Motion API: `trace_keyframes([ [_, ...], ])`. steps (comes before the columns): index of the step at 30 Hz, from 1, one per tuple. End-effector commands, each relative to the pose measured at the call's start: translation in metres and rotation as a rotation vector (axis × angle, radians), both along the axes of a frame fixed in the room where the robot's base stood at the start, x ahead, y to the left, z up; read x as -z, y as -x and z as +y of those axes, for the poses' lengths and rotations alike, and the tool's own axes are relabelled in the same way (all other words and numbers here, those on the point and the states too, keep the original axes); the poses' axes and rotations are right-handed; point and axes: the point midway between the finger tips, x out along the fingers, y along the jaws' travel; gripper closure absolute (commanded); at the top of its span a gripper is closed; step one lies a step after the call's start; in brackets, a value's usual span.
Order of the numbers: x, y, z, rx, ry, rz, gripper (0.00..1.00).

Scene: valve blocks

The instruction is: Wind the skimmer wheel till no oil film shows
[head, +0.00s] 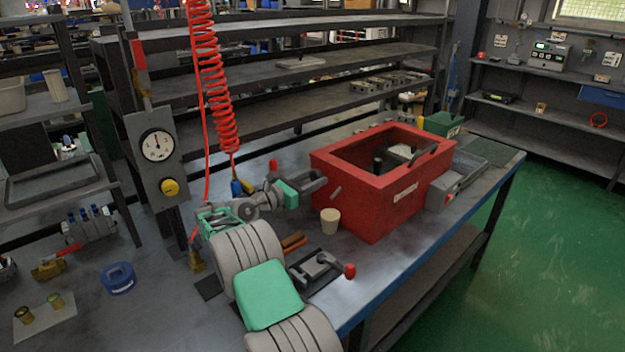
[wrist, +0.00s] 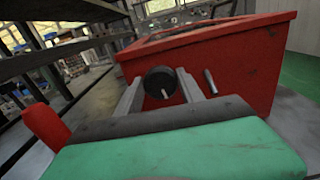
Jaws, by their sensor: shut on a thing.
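The red tank (head: 375,210) stands open-topped on the bench; its front wall also fills much of the wrist view (wrist: 240,55). My gripper (head: 318,183) reaches its left side. In the wrist view my gripper (wrist: 160,88) has its two grey fingers on either side of a dark round wheel (wrist: 160,82) with a pale centre spot, and is shut on it. In the head view the gripper hides the wheel. A short grey peg (wrist: 210,82) sticks out to the right of the wheel. Inside the tank, dark posts and a pale part show; I cannot tell whether there is oil film.
A beige cup (head: 330,221) stands close in front of the tank below my gripper. A clamp with a red knob (head: 350,271) lies nearer. A red coiled hose (head: 212,90) hangs behind my arm. A grey box (head: 450,188) adjoins the tank's right side.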

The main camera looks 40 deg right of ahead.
Motion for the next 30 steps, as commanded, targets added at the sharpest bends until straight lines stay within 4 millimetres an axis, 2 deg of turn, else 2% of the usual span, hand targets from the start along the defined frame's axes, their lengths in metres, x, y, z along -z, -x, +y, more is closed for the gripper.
trace_keyframes([
  [2, 0.0, -0.0001, 0.0001, 0.0, 0.0, 0.0, 0.66],
  [13, 0.0, -0.0001, 0.0002, 0.0, 0.0, 0.0, 0.95],
  [23, -0.0005, 0.0001, 0.0002, 0.0, -0.001, -0.043, 0.95],
  [30, -0.0007, 0.0008, 0.0002, 0.0, -0.005, -0.176, 0.95],
])
